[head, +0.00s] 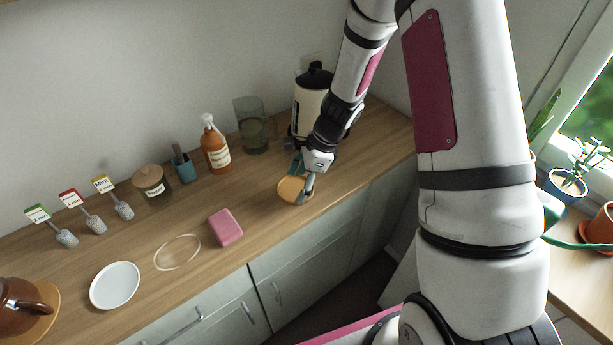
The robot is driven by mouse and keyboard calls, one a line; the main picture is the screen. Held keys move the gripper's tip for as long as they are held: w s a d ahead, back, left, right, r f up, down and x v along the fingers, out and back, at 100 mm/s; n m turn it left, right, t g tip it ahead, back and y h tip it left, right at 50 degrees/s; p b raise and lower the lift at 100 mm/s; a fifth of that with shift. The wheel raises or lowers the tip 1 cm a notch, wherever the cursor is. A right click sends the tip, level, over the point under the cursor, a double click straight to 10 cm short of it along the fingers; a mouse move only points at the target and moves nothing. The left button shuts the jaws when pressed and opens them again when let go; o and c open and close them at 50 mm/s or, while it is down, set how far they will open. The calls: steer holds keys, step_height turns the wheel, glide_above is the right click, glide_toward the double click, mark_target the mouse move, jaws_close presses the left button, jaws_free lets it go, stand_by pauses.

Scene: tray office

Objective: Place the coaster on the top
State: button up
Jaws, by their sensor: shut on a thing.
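The coaster (289,191) is a round, flat, tan-orange disc on or just above the wooden counter (262,213), right of the pink block. My gripper (303,188) is shut on the coaster at its right side, with a finger over its edge. Whether the coaster touches the counter cannot be told. The wooden counter top runs from the lower left to the upper right.
Left of the coaster are a pink block (225,227), a thin ring outline (177,252) and a white plate (115,285). Behind stand an orange bottle (216,150), a glass (251,131) and a cream coffee maker (309,103). A brown teapot (20,300) sits far left.

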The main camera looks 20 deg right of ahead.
steer(key=w+d, duration=0.2)
steer(key=w, duration=0.1)
steer(key=w+d, duration=0.1)
steer(key=shift+w+d+f, duration=0.2)
steer(key=shift+f, duration=0.1)
steer(key=shift+w+d+f+p, duration=0.15)
steer(key=shift+f+p, duration=0.35)
steer(key=shift+f, duration=1.25)
steer(key=shift+f, duration=0.2)
steer(key=o, duration=1.1)
